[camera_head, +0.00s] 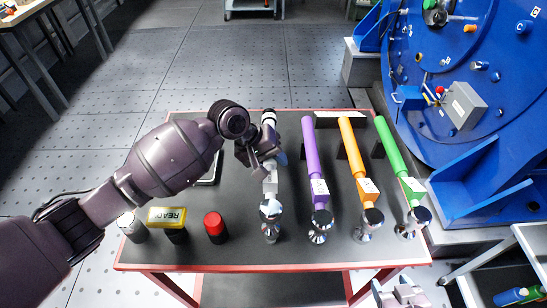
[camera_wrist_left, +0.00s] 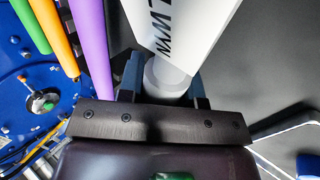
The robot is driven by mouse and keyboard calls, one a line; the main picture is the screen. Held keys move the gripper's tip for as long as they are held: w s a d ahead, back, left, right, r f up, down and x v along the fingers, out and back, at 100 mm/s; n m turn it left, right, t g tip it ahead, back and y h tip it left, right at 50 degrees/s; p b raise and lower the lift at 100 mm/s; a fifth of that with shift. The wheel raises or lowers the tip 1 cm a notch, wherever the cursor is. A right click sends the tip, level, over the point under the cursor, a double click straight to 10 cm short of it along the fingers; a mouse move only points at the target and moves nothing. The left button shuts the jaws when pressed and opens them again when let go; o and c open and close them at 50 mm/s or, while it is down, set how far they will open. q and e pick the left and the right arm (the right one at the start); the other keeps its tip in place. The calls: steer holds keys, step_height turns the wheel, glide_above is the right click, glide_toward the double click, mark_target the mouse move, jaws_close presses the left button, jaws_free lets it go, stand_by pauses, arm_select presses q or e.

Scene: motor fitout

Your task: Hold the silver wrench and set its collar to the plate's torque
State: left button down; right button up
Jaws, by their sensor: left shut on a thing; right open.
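The silver wrench (camera_head: 270,187) lies on the dark table, with its shiny round head toward the front edge. My left gripper (camera_head: 267,158) is shut on its shaft. In the left wrist view the fingers (camera_wrist_left: 165,82) close around a pale round part of the wrench, beside a white face (camera_wrist_left: 185,25) with black lettering. I cannot read a torque setting on the collar. My right gripper (camera_head: 403,295) is open and empty at the bottom edge, in front of the table. I cannot make out a readable torque plate.
Purple (camera_head: 312,155), orange (camera_head: 352,150) and green (camera_head: 391,150) wrenches lie to the right. A yellow READY box (camera_head: 167,216), a red-capped item (camera_head: 214,225) and a white-capped item (camera_head: 130,225) stand front left. A big blue machine (camera_head: 480,110) stands beyond the table's right side.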

arm_select(q)
steer(key=shift+f, duration=0.7)
steer(key=c, duration=0.8)
jaws_free()
steer(key=shift+c, duration=0.2)
jaws_close()
